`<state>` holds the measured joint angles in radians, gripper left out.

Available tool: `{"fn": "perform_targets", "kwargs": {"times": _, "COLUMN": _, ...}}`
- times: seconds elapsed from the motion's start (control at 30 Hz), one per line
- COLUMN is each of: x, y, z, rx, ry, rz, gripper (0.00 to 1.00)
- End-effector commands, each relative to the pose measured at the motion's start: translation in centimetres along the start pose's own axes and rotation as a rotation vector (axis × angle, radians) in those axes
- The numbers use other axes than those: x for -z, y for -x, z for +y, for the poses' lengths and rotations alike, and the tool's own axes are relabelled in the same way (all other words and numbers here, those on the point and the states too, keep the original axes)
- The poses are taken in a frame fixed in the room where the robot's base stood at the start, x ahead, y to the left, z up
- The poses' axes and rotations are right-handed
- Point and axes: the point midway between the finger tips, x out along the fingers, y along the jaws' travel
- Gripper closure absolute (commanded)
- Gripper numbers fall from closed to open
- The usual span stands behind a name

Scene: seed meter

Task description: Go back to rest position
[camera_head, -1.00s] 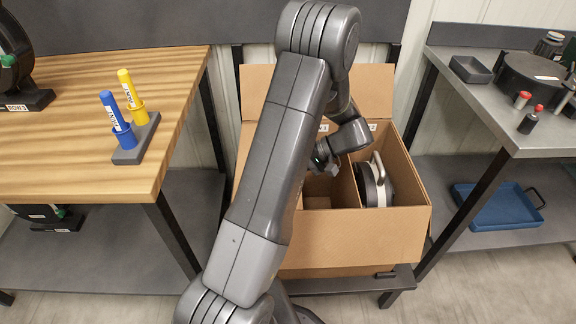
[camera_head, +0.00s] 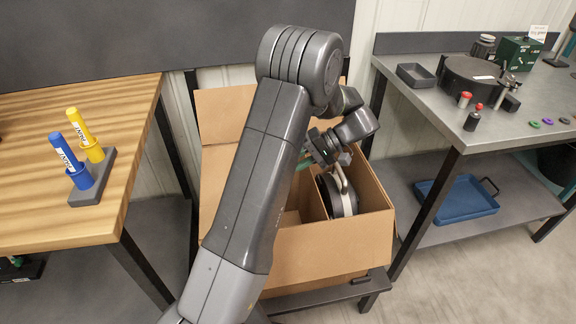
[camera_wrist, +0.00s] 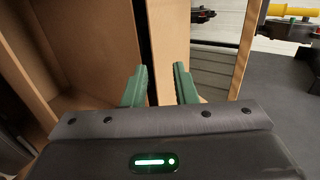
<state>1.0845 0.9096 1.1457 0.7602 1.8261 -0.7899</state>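My gripper (camera_head: 318,158) hangs over the cardboard box (camera_head: 335,248), above its open top. In the wrist view, my gripper's two green fingers (camera_wrist: 160,88) stand apart with nothing between them, and the box's wall (camera_wrist: 92,40) is behind and to the left. A round black and white seed meter with a handle (camera_head: 338,192) stands in the right compartment of the box. My arm hides the left part of the box.
A wooden table (camera_head: 40,185) at left holds a stand (camera_head: 93,192) with a blue and a yellow marker. A metal bench (camera_head: 425,118) at right holds a black round part (camera_head: 470,82), a small tray (camera_head: 416,75) and small pieces. A blue tray (camera_head: 455,203) sits on its lower shelf.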

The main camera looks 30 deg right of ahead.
Motion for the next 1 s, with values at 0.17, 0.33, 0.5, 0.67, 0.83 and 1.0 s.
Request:
{"fn": "perform_targets", "kwargs": {"times": 0.17, "x": 0.0, "y": 0.0, "z": 0.0, "rx": 0.000, "ry": 0.000, "rz": 0.000, "gripper": 0.75}}
{"fn": "perform_targets", "kwargs": {"times": 0.33, "x": 0.0, "y": -0.9, "z": 0.0, "rx": 0.001, "ry": 0.000, "rz": 0.000, "gripper": 0.75}}
{"fn": "perform_targets", "kwargs": {"times": 0.5, "x": 0.0, "y": -3.6, "z": 0.0, "rx": 0.001, "ry": -0.001, "rz": -0.002, "gripper": 0.75}}
{"fn": "perform_targets", "kwargs": {"times": 0.67, "x": 0.1, "y": -6.7, "z": 0.1, "rx": 0.001, "ry": -0.001, "rz": -0.002, "gripper": 0.75}}
{"fn": "perform_targets", "kwargs": {"times": 0.83, "x": 0.1, "y": -9.4, "z": 0.1, "rx": 0.001, "ry": -0.003, "rz": -0.001, "gripper": 0.75}}
{"fn": "perform_targets", "kwargs": {"times": 1.0, "x": 0.1, "y": -11.0, "z": 0.0, "rx": 0.001, "ry": -0.003, "rz": 0.001, "gripper": 0.75}}
